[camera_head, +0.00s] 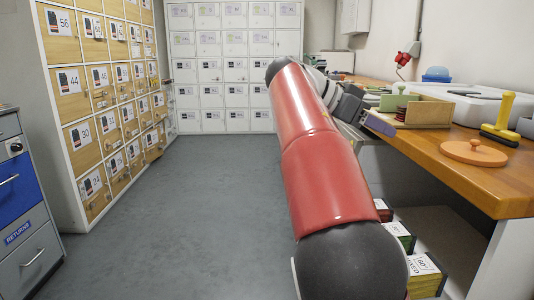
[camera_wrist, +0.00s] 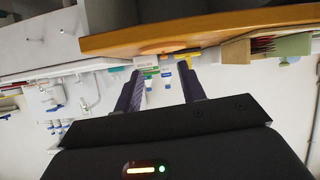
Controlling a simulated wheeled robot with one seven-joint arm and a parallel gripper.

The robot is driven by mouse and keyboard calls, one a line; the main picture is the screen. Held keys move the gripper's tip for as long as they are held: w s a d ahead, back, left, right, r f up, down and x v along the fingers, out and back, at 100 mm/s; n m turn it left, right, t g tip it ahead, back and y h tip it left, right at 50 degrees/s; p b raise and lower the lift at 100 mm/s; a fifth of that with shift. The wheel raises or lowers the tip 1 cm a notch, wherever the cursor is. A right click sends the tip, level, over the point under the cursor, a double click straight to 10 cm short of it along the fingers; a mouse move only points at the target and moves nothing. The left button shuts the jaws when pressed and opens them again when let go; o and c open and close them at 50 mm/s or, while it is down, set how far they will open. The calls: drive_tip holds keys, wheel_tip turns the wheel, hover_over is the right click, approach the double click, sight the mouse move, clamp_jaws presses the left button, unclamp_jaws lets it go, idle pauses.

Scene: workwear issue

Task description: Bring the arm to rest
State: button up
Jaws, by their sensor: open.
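My arm, red with dark joints, stretches from the bottom of the head view toward the back, over the floor beside the wooden counter (camera_head: 475,180). Its far end lies at the counter's left edge, where the gripper is partly hidden and hard to make out. In the wrist view my gripper (camera_wrist: 162,88) shows two dark fingers spread apart with nothing between them. Beyond them, small tubes and a yellow item show at a distance. The counter's wooden edge (camera_wrist: 220,25) crosses the top of that tilted view.
On the counter are an orange round lid (camera_head: 473,153), a yellow-handled brush (camera_head: 500,120), an open wooden box (camera_head: 425,112) and a white tray (camera_head: 465,100). Wooden lockers (camera_head: 85,80) and a grey cabinet (camera_head: 25,200) stand left. The grey floor (camera_head: 200,200) between is clear.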

drive_tip(key=s+d+f+n+t+y, duration=0.1)
drive_tip(key=s+d+f+n+y, duration=0.25)
drive_tip(key=f, duration=0.25)
drive_tip(key=s+d+f+n+t+y, duration=0.1)
drive_tip(key=s+d+f+n+y, duration=0.1)
drive_tip(key=s+f+n+y, duration=0.3)
drive_tip(key=s+a+f+n+t+y, duration=0.1)
drive_tip(key=s+a+f+n+y, duration=0.1)
drive_tip(key=s+a+f+n, duration=0.2)
drive_tip(key=s+a+f+n+t+y, duration=0.2)
drive_tip(key=s+a+f+n, duration=0.2)
drive_tip(key=s+a+f, duration=0.4)
drive_tip(key=s+f, duration=0.5)
drive_tip(key=f, duration=0.1)
drive_tip(key=shift+s, duration=0.25)
drive_tip(key=shift+d, duration=0.15)
drive_tip(key=shift+c, duration=0.4)
